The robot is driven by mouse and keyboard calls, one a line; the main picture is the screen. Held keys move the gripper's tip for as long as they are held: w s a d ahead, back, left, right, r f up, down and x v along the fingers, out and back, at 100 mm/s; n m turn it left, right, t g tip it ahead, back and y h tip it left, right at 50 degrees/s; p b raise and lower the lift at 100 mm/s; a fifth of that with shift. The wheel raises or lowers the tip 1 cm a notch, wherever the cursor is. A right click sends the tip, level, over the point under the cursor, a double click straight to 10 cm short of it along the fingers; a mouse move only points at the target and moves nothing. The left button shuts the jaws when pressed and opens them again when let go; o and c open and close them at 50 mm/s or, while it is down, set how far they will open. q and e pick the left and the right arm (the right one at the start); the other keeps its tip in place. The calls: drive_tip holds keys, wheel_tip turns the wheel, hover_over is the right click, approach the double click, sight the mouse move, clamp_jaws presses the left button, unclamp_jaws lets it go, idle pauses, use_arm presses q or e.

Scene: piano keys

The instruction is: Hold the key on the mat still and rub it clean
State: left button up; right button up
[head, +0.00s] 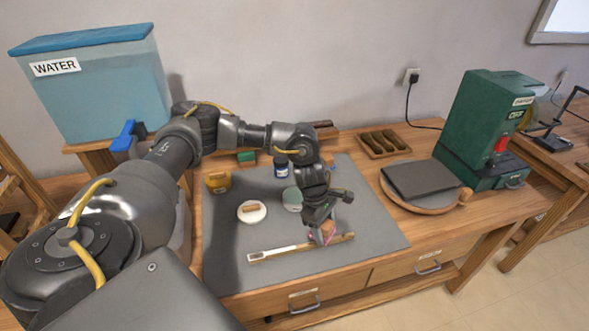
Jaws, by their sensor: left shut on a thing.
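The piano key (278,252) lies on the grey mat (370,210) near its front edge. It is long and thin, with a white left part and a wooden right part. My left gripper (322,228) points down over the wooden part and is shut on a small pink and tan pad (327,233). The pad is at the key, but I cannot tell whether it presses on it. The gripper hides part of the pad and key. My right gripper is not in view.
A white dish (252,212) with a small tan piece, an amber jar (218,181), a dark blue bottle (281,166) and a pale green round thing (293,198) stand on the mat. A green machine (480,125) and round board (425,202) are at right. The mat's right side is clear.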

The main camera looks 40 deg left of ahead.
use_arm(q)
drive_tip(key=w+a+r+n+t+y, duration=0.25)
drive_tip(key=w+a+n, duration=0.45)
drive_tip(key=a+n, duration=0.35)
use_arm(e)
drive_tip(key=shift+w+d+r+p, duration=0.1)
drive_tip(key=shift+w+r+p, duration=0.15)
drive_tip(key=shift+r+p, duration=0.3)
use_arm(q)
drive_tip(key=r+n+y, duration=0.1)
drive_tip(key=r+n, duration=0.1)
drive_tip(key=n, duration=0.5)
hover_over(299, 193)
drive_tip(key=s, duration=0.1)
drive_tip(key=shift+t, duration=0.25)
drive_tip(key=shift+a+f+b, duration=0.1)
drive_tip(key=shift+f+b, duration=2.3)
drive_tip(key=shift+f, duration=0.8)
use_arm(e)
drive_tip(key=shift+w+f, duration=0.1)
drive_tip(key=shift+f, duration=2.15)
use_arm(q)
drive_tip(key=shift+f+b, duration=0.3)
drive_tip(key=shift+f, duration=0.15)
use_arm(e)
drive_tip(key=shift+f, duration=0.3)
use_arm(q)
drive_tip(key=shift+s, duration=0.1)
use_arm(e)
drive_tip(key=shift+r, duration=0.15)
